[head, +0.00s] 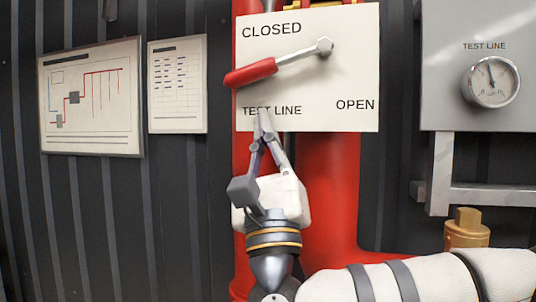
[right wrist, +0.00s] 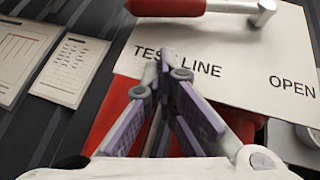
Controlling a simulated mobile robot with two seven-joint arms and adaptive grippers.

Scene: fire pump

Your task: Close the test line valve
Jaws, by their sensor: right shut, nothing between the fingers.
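The test line valve lever has a red handle (head: 251,73) and a metal shaft (head: 295,54) that runs to a pivot at the upper right of a white plate (head: 350,80). The lever points left and slightly down, with the handle below the word CLOSED and above the words TEST LINE. The red handle (right wrist: 165,6) also shows at the top of the right wrist view. My right gripper (head: 263,115) is shut and empty, its fingertips over the TEST LINE label, below the handle and apart from it. My right gripper (right wrist: 165,62) points up towards the handle. My left gripper is not in view.
A red pipe (head: 330,180) stands behind the plate. A grey panel with a TEST LINE gauge (head: 490,80) is at the right, above a metal bracket (head: 440,175) and a brass fitting (head: 466,230). Two posters (head: 90,97) hang on the dark ribbed wall at the left.

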